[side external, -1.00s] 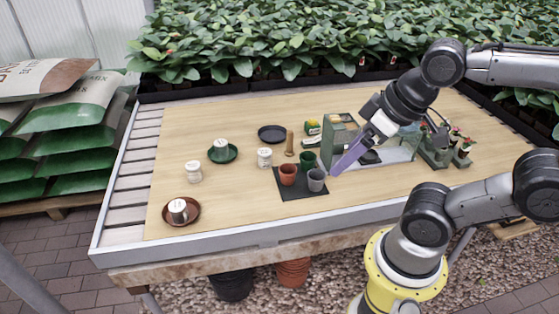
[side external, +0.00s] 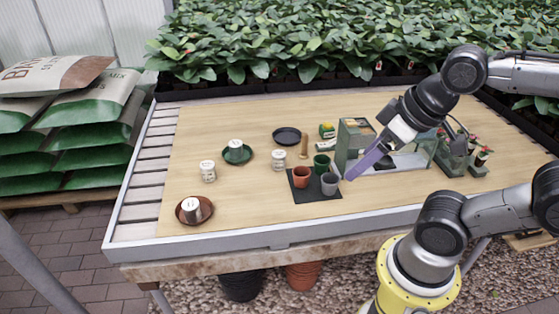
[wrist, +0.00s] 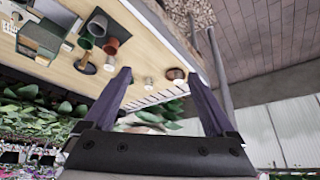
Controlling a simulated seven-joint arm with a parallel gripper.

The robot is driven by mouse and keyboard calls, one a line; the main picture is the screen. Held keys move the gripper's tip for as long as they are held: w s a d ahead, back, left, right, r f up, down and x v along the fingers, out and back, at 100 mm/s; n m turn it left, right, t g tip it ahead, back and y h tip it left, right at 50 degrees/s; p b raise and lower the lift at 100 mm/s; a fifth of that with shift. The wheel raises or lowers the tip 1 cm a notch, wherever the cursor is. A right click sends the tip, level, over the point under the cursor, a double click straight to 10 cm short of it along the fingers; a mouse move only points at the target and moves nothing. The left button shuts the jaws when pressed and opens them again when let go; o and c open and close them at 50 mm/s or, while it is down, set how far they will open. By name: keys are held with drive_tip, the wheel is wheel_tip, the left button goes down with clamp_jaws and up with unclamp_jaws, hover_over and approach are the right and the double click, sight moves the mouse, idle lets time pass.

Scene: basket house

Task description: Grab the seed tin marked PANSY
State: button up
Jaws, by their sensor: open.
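Several small white tins stand on the table: one (side external: 208,171) on bare wood at left, one (side external: 235,145) on a green saucer (side external: 246,158), one (side external: 278,161) near a dark mat, and one (side external: 191,209) on a terracotta saucer (side external: 206,214) at front left. Their labels are too small to read, so I cannot tell which is PANSY. My gripper (side external: 349,178), with purple fingers, is to the right of all the tins, above the table near the grey pot. In the wrist view my gripper (wrist: 157,77) is open with nothing held between its fingers.
Terracotta (side external: 302,177), green (side external: 321,165) and grey (side external: 329,183) pots stand on the dark mat (side external: 305,196). A wooden dibber-like post (side external: 304,142) and dark dish (side external: 287,136) are behind. The front-left tabletop is mostly clear.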

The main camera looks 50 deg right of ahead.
drive_tip(key=shift+o, duration=0.5)
